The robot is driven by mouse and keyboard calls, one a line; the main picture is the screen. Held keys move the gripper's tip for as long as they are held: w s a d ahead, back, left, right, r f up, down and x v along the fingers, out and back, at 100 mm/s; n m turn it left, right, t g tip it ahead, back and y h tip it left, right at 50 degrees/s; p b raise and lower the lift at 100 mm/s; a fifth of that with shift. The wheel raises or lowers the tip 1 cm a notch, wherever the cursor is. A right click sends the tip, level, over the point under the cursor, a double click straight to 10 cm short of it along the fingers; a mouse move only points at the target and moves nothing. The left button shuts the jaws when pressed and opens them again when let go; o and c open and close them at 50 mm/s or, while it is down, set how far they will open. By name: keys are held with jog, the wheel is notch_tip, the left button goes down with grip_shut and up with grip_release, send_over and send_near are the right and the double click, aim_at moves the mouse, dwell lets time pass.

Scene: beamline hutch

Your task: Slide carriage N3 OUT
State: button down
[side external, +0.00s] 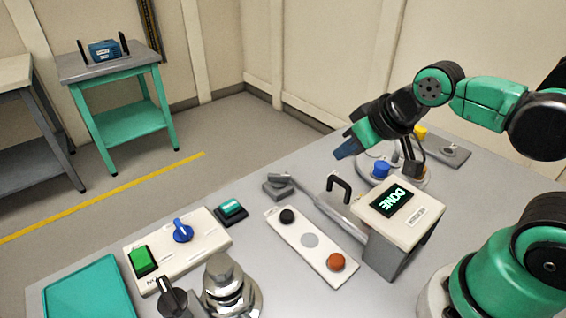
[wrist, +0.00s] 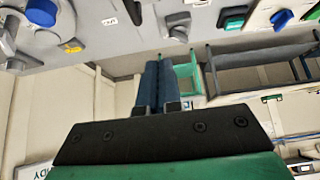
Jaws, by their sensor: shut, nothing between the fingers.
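No label reading N3 is legible, so I cannot tell for certain which part is the carriage. A grey slide rail (side external: 318,201) runs along the table, with a black handle (side external: 340,186) standing beside or on it and a grey block (side external: 278,189) at its far end. The block also shows in the wrist view (wrist: 178,26). My gripper (side external: 344,149) is above the table's far edge, beyond the handle and apart from it. Its dark blue fingers (wrist: 160,72) are together, with nothing between them.
A box with a lit DONE display (side external: 392,201) stands right of the rail. A plate with round buttons (side external: 309,240), a panel with a blue knob (side external: 183,231) and a teal tray (side external: 90,290) lie left. Another blue knob (side external: 381,168) stands near my gripper. A green side table (side external: 124,122) stands beyond.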

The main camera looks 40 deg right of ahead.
aim_at(339, 180)
dwell(0.3)
jog(key=c, duration=1)
grip_release()
jog(key=shift+c, duration=0.2)
jog(key=shift+o, duration=1.2)
jog(key=shift+w+g, duration=0.1)
jog(key=shift+g, duration=0.3)
jog(key=shift+w+d+f+g+h, duration=0.35)
jog(key=shift+f+g, duration=0.7)
jog(key=shift+f, duration=0.2)
jog(key=shift+w+d+f+g+h, duration=0.25)
jog(key=shift+d+f+g+h, duration=0.15)
jog(key=shift+f+g, duration=0.8)
jog(key=shift+w+d+f+g+h, duration=0.35)
jog(key=shift+f+g, duration=0.6)
jog(key=shift+f, duration=0.4)
jog(key=shift+a, duration=0.1)
grip_shut()
